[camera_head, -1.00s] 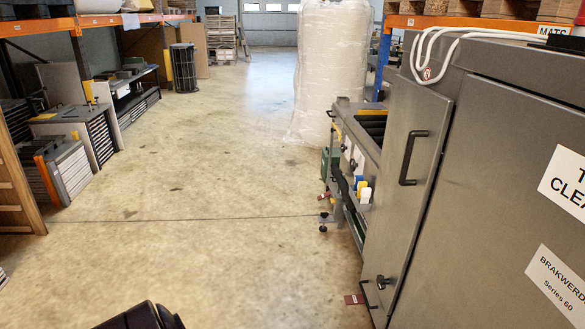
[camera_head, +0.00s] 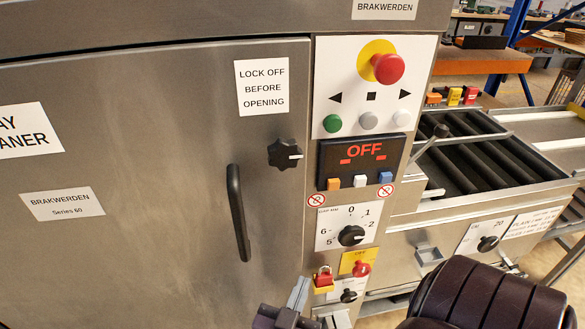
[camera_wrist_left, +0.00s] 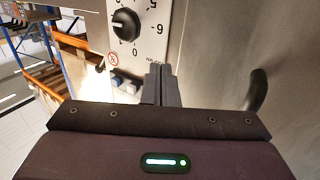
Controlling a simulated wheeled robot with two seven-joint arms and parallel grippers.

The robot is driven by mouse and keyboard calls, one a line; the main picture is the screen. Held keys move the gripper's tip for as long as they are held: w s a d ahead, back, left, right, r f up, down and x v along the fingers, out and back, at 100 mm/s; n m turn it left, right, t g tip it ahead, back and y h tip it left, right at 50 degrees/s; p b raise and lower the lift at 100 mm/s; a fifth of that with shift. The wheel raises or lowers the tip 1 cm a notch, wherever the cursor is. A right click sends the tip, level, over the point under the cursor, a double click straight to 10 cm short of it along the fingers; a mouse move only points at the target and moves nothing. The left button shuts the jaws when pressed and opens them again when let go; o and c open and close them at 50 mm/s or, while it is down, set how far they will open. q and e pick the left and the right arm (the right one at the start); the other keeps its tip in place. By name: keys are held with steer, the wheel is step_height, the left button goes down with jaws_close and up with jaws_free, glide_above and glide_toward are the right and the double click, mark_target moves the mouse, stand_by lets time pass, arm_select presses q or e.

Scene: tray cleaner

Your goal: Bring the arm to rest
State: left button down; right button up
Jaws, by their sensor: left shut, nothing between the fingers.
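My left gripper (camera_head: 298,292) shows at the bottom of the head view, in front of the grey machine's lower control panel. Its fingers are together and hold nothing. In the left wrist view the closed fingers (camera_wrist_left: 161,84) point at the machine front, beside the dial panel (camera_wrist_left: 138,28) and a dark door handle (camera_wrist_left: 258,90). I cannot tell from these views whether they touch it. My right gripper is not in view. A dark rounded part of my own body fills the lower right of the head view.
The tray cleaner's door (camera_head: 150,180) is shut, with a black handle (camera_head: 238,212) and knob (camera_head: 286,153). A red emergency button (camera_head: 388,68), an OFF display (camera_head: 362,158) and a red padlock (camera_head: 324,277) are on the panel. A roller conveyor (camera_head: 490,165) extends right.

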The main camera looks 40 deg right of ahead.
arm_select(q)
steer(key=shift+s+a, duration=0.6)
steer(key=shift+s, duration=0.35)
steer(key=shift+s+a, duration=0.6)
steer(key=shift+s, duration=0.35)
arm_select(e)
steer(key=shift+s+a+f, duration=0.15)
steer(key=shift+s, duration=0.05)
